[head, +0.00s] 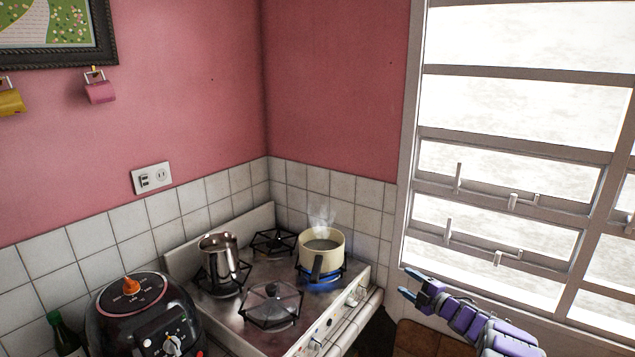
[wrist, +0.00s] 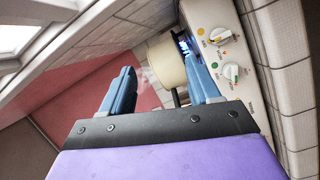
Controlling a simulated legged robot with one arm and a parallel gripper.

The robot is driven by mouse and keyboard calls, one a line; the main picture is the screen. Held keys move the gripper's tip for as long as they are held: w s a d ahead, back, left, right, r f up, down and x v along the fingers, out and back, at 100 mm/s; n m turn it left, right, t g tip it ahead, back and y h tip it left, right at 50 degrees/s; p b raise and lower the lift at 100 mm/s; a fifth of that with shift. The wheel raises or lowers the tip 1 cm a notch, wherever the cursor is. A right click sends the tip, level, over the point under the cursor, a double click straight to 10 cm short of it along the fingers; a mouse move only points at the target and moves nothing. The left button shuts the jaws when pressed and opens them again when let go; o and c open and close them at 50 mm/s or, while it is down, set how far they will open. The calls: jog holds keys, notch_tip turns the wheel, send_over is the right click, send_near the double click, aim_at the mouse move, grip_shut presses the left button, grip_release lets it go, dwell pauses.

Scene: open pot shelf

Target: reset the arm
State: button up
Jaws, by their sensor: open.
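My gripper (head: 415,284) is at the lower right in the head view, in front of the window and to the right of the stove. In the wrist view its two blue fingers (wrist: 161,92) are spread apart, with nothing held between them. A cream pot (head: 321,246) with a dark handle stands steaming on a lit burner with a blue flame. The pot also shows beyond the fingers in the wrist view (wrist: 167,62), partly hidden by the right finger.
The stove (head: 228,311) also bears a metal jug (head: 219,255) and a glass lid (head: 271,300). A black air fryer (head: 130,310) and a green bottle (head: 65,336) are at lower left. Stove knobs (wrist: 231,72) are right of the fingers. The window (head: 515,150) fills the right side.

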notch_tip(320, 180, up, 15)
jog(key=m+h, duration=0.9)
jog(key=m, duration=0.1)
jog(key=s+r+m+g+h, duration=0.2)
jog(key=s+m+h, duration=0.1)
jog(key=s, duration=0.4)
jog(key=s+a+f+m+g, duration=0.1)
jog(key=s+a+g, duration=0.3)
jog(key=s, duration=1.5)
jog(key=s+a+f+m+g+y, duration=0.1)
jog(key=s+a+m+g, duration=0.3)
jog(key=s, duration=1.5)
jog(key=s+a+f+m+g, duration=0.3)
jog(key=s+a+g, duration=0.3)
jog(key=s, duration=1.3)
jog(key=shift+s+a+y, duration=0.3)
jog(key=shift+a+y, duration=0.1)
jog(key=shift+a, duration=0.7)
